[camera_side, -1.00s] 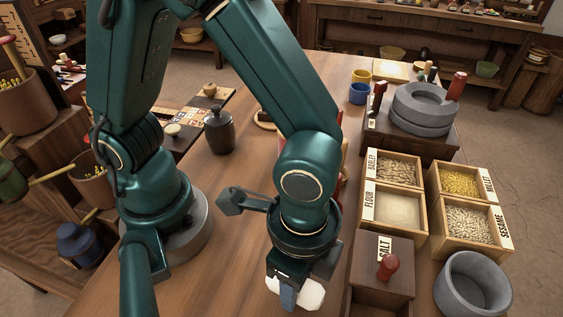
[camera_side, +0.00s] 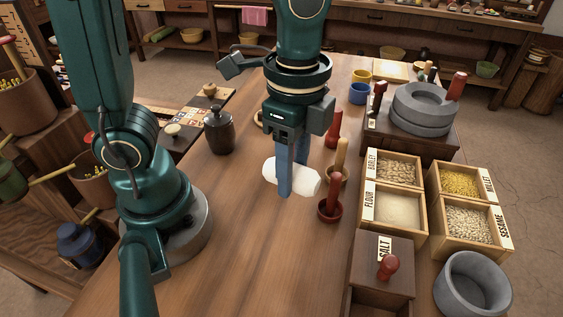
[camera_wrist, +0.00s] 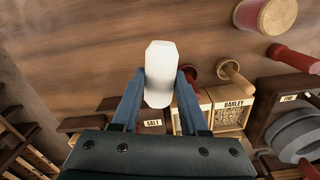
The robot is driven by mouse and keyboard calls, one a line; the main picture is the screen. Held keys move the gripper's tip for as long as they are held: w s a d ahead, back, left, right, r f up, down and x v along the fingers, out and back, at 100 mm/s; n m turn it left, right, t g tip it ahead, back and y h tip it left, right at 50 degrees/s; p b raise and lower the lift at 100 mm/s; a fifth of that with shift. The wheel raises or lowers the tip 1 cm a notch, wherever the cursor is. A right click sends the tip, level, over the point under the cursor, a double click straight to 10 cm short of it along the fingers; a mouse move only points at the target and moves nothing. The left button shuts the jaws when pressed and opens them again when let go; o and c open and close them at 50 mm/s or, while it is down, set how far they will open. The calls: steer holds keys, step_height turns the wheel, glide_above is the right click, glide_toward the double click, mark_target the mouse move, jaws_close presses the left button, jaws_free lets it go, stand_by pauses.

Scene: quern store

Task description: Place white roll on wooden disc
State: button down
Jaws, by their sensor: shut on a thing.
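The white roll (camera_side: 307,181) is held between the two blue-grey fingers of my gripper (camera_side: 292,180), which is shut on it. In the side view it looks close above the table; I cannot tell whether it touches. In the wrist view the roll (camera_wrist: 158,72) stands out past the fingertips. A pale wooden disc (camera_side: 258,116) shows as a small edge behind and left of my gripper.
Labelled boxes (camera_side: 393,205) and a quern (camera_side: 421,108) lie further right. A dark jar (camera_side: 219,134) stands left. The front middle is bare.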

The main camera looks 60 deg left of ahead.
steer(key=w+a+r+n, duration=0.2)
steer(key=w+a, duration=0.1)
steer(key=w, duration=0.3)
steer(key=n, duration=1)
glide_above(259, 112)
step_height(259, 112, down, 6)
steer(key=shift+d+r, duration=0.1)
steer(key=shift+f, duration=1.95)
steer(key=shift+f, duration=0.2)
steer(key=shift+c, duration=2.1)
jaws_free()
